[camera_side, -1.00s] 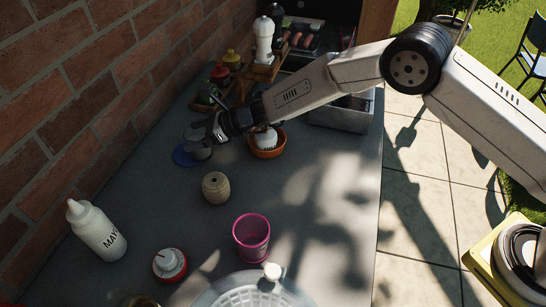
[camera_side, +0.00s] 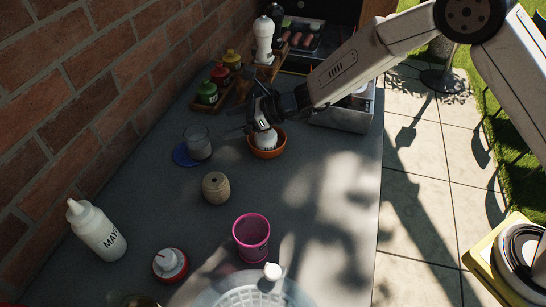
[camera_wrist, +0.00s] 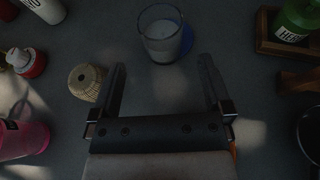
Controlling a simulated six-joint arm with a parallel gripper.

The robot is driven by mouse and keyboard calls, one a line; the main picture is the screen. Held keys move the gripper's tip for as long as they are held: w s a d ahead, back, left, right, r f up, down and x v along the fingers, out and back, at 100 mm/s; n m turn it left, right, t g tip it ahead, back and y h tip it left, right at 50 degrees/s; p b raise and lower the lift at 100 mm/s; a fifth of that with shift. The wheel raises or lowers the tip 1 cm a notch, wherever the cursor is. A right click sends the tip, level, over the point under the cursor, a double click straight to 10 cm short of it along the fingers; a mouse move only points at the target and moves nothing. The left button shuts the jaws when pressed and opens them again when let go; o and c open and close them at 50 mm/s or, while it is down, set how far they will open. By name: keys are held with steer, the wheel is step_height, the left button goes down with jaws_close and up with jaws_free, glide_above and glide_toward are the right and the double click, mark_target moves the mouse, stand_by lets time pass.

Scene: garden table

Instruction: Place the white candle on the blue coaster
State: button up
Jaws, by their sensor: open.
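The white candle (camera_side: 198,146) appears to be the pale fill in a clear glass, upright at the back left of the table. The glass overlaps the right part of the blue coaster (camera_side: 180,155); I cannot tell if its whole base rests on it. In the wrist view the candle (camera_wrist: 163,44) stands just beyond my fingertips, with the coaster (camera_wrist: 186,42) showing at its right. My gripper (camera_side: 258,112) is open and empty, up and right of the candle in the side view. Its two fingers (camera_wrist: 161,64) are spread apart in the wrist view.
An orange bowl with a white item (camera_side: 266,141) is below my gripper in the side view. A wooden pot (camera_side: 216,188), pink cup (camera_side: 251,238), mayo bottle (camera_side: 97,231) and condiment rack (camera_side: 212,98) stand around. The table's right middle is clear.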

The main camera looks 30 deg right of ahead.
steer(key=shift+v, duration=0.8)
steer(key=shift+s, duration=0.1)
steer(key=s+d+r+n+g+h, duration=0.1)
steer(key=s+d+n+g+h, duration=0.3)
steer(key=s+d+n+h, duration=0.7)
steer(key=s+d+n, duration=1.2)
steer(key=s+d, duration=0.3)
steer(key=d, duration=0.1)
steer(key=shift+n+h, duration=0.4)
